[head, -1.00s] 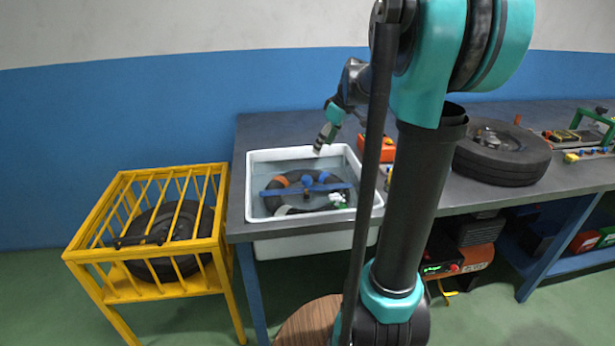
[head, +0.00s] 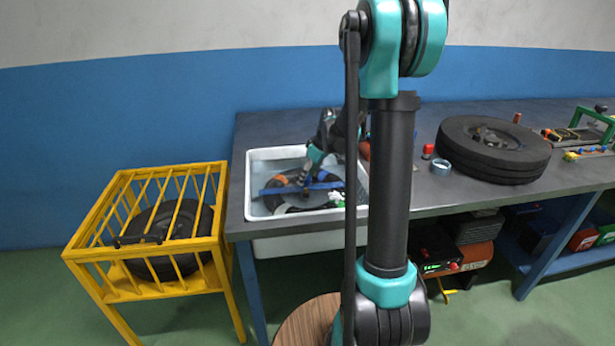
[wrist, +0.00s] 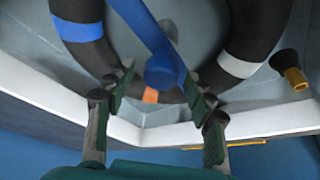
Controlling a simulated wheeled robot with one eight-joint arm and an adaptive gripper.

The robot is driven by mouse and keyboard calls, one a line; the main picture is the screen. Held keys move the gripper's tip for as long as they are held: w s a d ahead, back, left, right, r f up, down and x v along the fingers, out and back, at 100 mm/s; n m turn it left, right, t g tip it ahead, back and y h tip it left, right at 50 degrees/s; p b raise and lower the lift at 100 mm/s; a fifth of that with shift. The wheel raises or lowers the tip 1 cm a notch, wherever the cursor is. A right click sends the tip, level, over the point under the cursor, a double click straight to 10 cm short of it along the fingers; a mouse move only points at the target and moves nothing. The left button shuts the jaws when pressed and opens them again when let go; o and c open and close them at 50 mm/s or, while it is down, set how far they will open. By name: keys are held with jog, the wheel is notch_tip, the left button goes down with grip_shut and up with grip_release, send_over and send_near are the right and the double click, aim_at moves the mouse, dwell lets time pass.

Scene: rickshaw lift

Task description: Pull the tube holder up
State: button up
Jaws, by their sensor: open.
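The tube holder, a blue bar (head: 272,190) with a round knob, lies across the black inner tube (head: 292,207) in the white tub (head: 252,170) of water. In the wrist view, the holder's blue knob (wrist: 162,72) stands out toward me. My gripper (wrist: 158,82) is open, with one finger on each side of the knob and visible gaps between. The tube (wrist: 80,30) carries blue, white and orange bands.
A yellow cage (head: 150,215) with a wheel stands left of the workbench (head: 420,195). A brass valve (wrist: 290,72) sticks out near the tub wall.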

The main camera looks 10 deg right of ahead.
jog(key=shift+a+f, duration=0.1)
jog(key=shift+f, duration=0.15)
jog(key=shift+c, duration=0.6)
grip_shut()
